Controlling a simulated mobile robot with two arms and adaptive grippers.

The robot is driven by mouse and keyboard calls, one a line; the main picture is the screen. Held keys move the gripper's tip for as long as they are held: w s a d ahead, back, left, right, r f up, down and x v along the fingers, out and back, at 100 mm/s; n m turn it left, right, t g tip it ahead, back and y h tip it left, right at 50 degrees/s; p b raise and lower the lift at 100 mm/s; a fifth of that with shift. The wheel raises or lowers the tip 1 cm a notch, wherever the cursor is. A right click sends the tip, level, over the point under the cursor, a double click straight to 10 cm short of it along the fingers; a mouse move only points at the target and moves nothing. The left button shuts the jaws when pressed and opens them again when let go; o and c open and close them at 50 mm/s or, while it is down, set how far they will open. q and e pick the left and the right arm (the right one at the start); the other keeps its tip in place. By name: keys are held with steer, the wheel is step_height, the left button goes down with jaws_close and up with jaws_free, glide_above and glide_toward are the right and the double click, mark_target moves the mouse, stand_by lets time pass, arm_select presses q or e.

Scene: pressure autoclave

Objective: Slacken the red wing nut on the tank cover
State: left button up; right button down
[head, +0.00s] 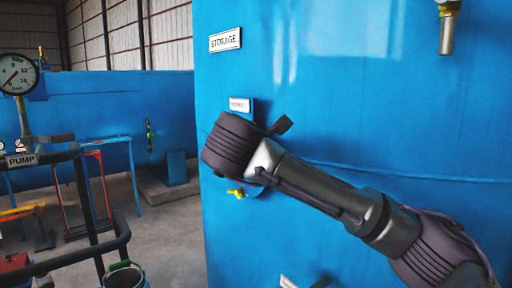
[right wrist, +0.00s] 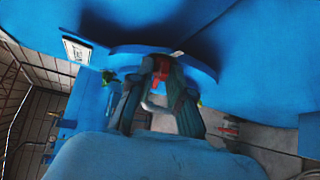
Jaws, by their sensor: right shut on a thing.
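The red wing nut (right wrist: 161,66) shows in the right wrist view, between the fingertips of my right gripper (right wrist: 160,76). The gripper is shut on it, and the fingers cover part of the nut. Behind it is the round blue tank cover (right wrist: 204,68) on the blue tank. In the head view my right arm reaches in from the right across the big blue tank (head: 330,110). There my wrist hides the wing nut, the fingers and most of the cover. My left gripper is in neither view.
A yellow fitting (head: 237,193) sticks out just below my wrist. A STORAGE sign (head: 225,40) is higher on the tank. At the left stand a pressure gauge (head: 17,74), dark rails (head: 88,210) and a bucket (head: 124,276). Open floor (head: 170,235) lies between.

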steer(key=shift+a+r+n+g+b, duration=0.1)
steer(key=shift+n+g+b, duration=0.85)
steer(key=shift+b, duration=0.8)
steer(key=c, duration=1.1)
jaws_free()
steer(key=shift+v, duration=6)
